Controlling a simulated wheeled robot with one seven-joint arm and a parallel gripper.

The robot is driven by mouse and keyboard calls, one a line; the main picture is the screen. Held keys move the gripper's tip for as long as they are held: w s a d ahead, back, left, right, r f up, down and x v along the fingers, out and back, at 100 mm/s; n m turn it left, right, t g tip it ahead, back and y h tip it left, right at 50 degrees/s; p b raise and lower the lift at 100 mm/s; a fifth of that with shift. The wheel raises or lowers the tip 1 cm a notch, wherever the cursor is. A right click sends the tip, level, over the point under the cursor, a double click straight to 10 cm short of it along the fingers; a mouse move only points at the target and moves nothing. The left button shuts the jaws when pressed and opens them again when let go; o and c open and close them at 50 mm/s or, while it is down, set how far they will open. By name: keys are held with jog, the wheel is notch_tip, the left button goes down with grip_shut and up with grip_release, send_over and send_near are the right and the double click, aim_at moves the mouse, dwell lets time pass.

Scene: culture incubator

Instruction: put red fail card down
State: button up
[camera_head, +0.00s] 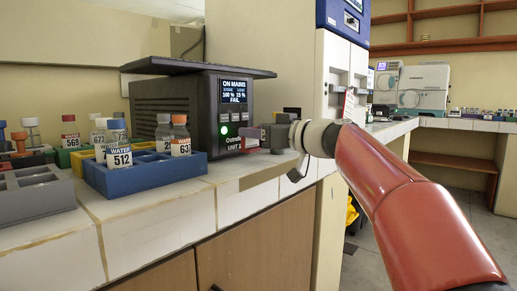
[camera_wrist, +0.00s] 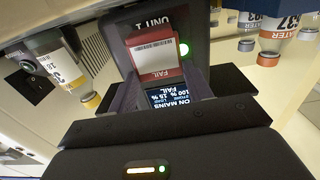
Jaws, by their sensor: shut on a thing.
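The red fail card (camera_wrist: 155,52) shows in the wrist view, with a white barcode part and a red band reading FAIL. My gripper (camera_wrist: 161,80) is shut on it, with a finger along each side. In the head view my gripper (camera_head: 254,138) is at the front of the dark charger unit (camera_head: 215,105), near its lower right. I cannot tell whether the card touches the unit or counter.
A blue rack (camera_head: 150,177) with white-labelled bottles stands left of the unit, and a grey rack (camera_head: 35,205) is at the far left. The tiled counter (camera_head: 160,217) is clear along its front edge. A tall white cabinet (camera_head: 340,75) stands behind my arm.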

jog(key=shift+f, duration=1.25)
jog(key=shift+f+b, duration=0.25)
jog(key=shift+b, duration=0.25)
jog(key=o, duration=1)
jog(key=shift+r, duration=0.1)
jog(key=shift+c, duration=0.2)
jog(key=shift+r+p, duration=0.25)
jog(key=shift+p, duration=0.15)
jog(key=b+v, duration=0.1)
jog(key=v, duration=1.1)
jog(key=shift+f+b, duration=0.15)
jog(key=shift+b, duration=0.25)
